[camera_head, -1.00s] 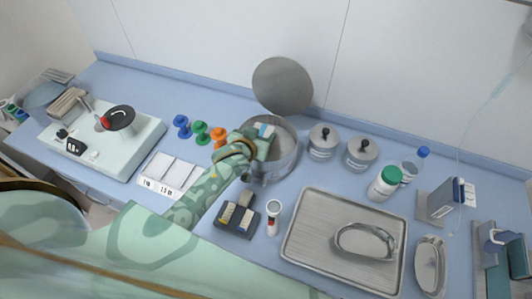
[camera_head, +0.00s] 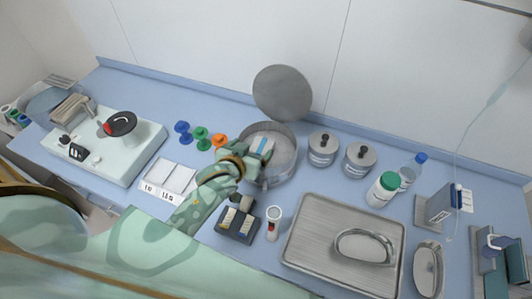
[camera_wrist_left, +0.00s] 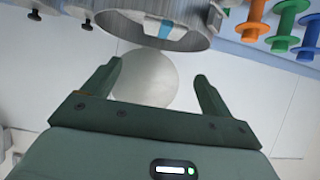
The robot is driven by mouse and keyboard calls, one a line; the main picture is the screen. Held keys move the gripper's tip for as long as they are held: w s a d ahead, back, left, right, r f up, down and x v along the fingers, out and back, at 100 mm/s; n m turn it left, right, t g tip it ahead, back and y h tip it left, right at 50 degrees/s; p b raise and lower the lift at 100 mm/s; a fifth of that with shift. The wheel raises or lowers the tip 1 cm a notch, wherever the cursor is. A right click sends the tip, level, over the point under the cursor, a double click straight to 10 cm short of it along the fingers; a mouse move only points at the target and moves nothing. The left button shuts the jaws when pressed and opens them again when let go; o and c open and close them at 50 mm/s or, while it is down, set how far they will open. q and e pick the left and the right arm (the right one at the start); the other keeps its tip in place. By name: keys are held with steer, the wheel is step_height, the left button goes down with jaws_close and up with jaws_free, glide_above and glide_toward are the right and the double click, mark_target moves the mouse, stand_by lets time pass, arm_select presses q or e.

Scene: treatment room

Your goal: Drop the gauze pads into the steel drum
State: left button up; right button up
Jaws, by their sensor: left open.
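The steel drum (camera_head: 284,170) stands open on the counter, with its round lid (camera_head: 283,93) raised behind it. White gauze pads with a blue band (camera_head: 261,147) show within the drum's opening, clear of my fingers. Part of the blue band (camera_wrist_left: 165,27) also shows inside the drum (camera_wrist_left: 185,42) in the left wrist view, which looks upside down. My left gripper (camera_head: 243,158) is at the drum's left rim. Its two fingers (camera_wrist_left: 157,71) are apart with nothing between them; the pale lid shows behind. My arm hides part of the drum's left side. My right gripper is not in view.
Blue, green and orange stands (camera_head: 202,138) are left of the drum. Two lidded steel jars (camera_head: 322,150) stand close on its right. A dark holder (camera_head: 237,224) and a small tube (camera_head: 273,222) are in front. A steel tray (camera_head: 310,239) lies at front right.

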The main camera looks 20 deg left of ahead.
arm_select(q)
steer(key=v, duration=0.9)
steer(key=shift+p, duration=0.3)
